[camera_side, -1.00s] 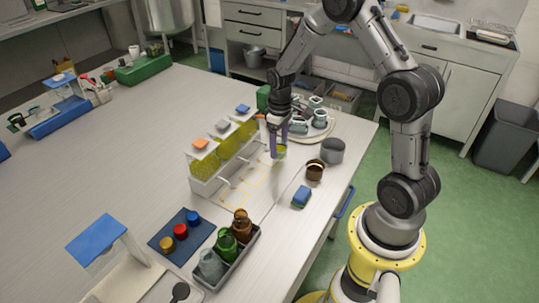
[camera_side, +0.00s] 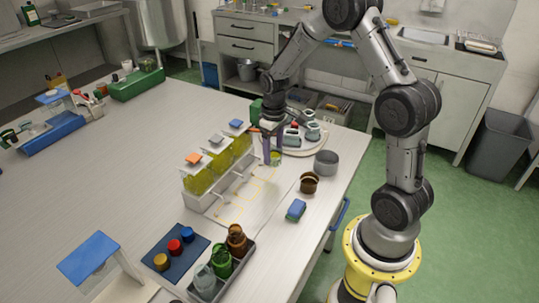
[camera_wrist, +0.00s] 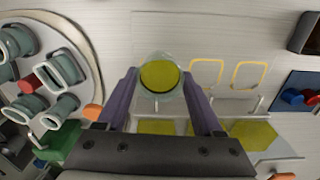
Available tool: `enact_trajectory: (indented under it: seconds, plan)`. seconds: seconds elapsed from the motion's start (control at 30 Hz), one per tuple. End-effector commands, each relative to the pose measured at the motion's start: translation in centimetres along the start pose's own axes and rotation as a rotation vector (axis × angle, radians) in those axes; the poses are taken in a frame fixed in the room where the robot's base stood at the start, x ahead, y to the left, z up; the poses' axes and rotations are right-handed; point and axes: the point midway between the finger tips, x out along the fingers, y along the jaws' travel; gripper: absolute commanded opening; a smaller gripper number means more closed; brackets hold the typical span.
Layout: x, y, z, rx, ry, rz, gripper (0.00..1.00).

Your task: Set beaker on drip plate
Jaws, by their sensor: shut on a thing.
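My gripper (camera_side: 272,156) is shut on a clear round beaker (camera_wrist: 160,76) with yellow-green oil in it. The wrist view shows the beaker between the two purple fingers (camera_wrist: 160,88); it looks upright. In the side view the beaker (camera_side: 277,158) is partly hidden by the fingers. A pale plate (camera_side: 262,203), which seems to be the drip plate, lies in front of the oil tanks with yellow outlines on it. The beaker is near its far end, by the outlines (camera_wrist: 206,73). I cannot tell whether its base touches anything.
Oil tanks (camera_side: 205,180) with coloured lids stand close beside the plate. A round tray (camera_side: 318,146) of grey-green cups is behind the gripper. A grey pot (camera_side: 326,163), brown cup (camera_side: 309,182) and blue sponge (camera_side: 296,209) stand to the right. A bottle rack (camera_side: 222,275) is in front.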

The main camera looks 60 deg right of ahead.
Motion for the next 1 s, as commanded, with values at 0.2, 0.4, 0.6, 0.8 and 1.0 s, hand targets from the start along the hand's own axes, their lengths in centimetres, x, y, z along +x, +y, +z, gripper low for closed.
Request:
enact_trajectory:
  seconds: [0.2,0.4,0.6,0.8,1.0]
  plan:
    - [0.4,-3.1,1.6,0.026,-0.003,-0.001,0.26]
    - [0.5,-6.9,3.3,-0.011,-0.008,-0.003,0.26]
    - [0.4,-8.8,3.7,-0.061,-0.006,-0.002,0.26]
    - [1.6,-8.9,3.6,-0.065,-0.006,-0.002,0.26]
    - [3.6,-8.9,3.7,-0.065,-0.007,-0.003,0.26]
